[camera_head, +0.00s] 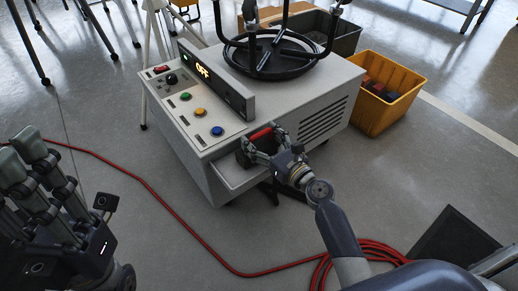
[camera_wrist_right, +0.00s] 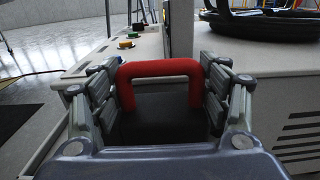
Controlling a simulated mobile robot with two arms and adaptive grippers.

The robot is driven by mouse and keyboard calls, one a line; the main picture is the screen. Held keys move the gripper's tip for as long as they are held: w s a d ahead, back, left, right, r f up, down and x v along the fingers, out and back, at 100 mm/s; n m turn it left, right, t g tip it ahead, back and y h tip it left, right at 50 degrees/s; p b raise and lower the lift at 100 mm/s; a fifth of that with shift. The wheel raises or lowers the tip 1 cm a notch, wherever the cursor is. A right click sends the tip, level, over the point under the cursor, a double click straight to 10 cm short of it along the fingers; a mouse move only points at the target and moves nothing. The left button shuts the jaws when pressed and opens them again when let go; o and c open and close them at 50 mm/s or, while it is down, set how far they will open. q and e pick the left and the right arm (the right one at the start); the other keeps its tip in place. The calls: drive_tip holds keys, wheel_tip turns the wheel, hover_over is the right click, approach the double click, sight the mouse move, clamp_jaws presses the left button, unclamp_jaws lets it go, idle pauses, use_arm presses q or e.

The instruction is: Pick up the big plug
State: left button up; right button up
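The big plug is a black block with a red handle (camera_head: 261,133). It sits at the near end of the white cabinet, above a pale ledge (camera_head: 232,178). My right gripper (camera_head: 264,146) is at the plug, with one finger on each side. In the right wrist view the red handle (camera_wrist_right: 160,69) stands between the fingers, above the dark body (camera_wrist_right: 160,112). The fingers are wide apart and very close to the plug's sides; firm contact cannot be made out. The plug's lower part is hidden. My left gripper (camera_head: 48,185) is at the left, empty, with its fingers apart.
The white cabinet (camera_head: 318,80) carries coloured buttons, an "OFF" display (camera_head: 203,70) and a black round frame (camera_head: 270,55). A yellow bin (camera_head: 385,105) stands to its right. A red cable (camera_head: 180,222) runs over the floor to a coil (camera_head: 350,258).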

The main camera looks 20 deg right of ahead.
drive_tip(key=c, duration=0.4)
drive_tip(key=shift+c, duration=0.2)
drive_tip(key=shift+r, duration=0.15)
